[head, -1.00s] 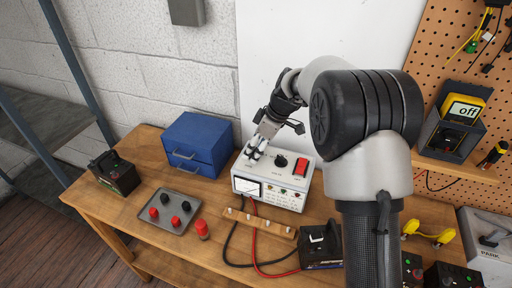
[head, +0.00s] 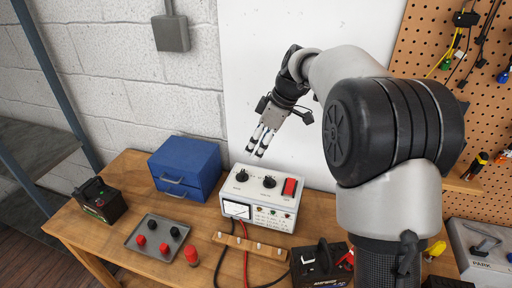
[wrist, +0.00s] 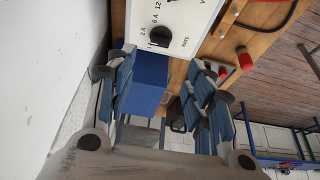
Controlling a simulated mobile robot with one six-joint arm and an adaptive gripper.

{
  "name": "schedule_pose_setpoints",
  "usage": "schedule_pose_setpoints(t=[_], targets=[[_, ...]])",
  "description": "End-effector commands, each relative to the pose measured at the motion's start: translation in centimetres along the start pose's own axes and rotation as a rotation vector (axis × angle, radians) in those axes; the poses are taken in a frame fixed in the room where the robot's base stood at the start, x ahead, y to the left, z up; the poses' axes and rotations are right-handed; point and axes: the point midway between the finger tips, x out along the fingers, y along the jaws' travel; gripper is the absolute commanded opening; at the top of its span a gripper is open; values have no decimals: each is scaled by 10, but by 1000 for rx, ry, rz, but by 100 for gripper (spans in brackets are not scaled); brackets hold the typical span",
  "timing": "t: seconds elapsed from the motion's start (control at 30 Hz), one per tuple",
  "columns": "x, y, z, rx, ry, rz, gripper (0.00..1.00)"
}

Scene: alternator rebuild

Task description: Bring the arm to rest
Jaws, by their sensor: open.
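My gripper (head: 262,141) is open and empty. In the head view it hangs in the air above the back left of the white charger box (head: 261,196), apart from it, with its fingers pointing down and left. In the wrist view the two blue-padded fingers of my gripper (wrist: 160,90) stand apart with nothing held between them. The charger's panel (wrist: 170,28) shows at the top of the wrist view with a black knob and printed scale.
A blue drawer box (head: 187,166) stands left of the charger. A grey tray (head: 138,246) with red and black caps, a black battery (head: 100,202) and a wooden strip (head: 248,246) with cables lie on the bench. The white wall panel (head: 310,30) is close behind.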

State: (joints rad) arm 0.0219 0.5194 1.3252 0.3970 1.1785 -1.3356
Motion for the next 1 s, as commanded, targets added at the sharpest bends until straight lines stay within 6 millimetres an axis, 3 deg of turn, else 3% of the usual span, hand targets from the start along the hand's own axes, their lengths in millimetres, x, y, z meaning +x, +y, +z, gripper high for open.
schedule_pose_setpoints(t=[0.23,0.37,0.5,0.7,0.87,1.0], targets=[[-4,-3,1,12,-3,5,48],[-28,-24,6,91,-20,35,48],[-66,-70,24,260,-49,98,48],[-104,-148,65,526,-69,208,48],[-114,-210,106,734,-58,302,48],[-110,-257,142,899,-34,378,48]])
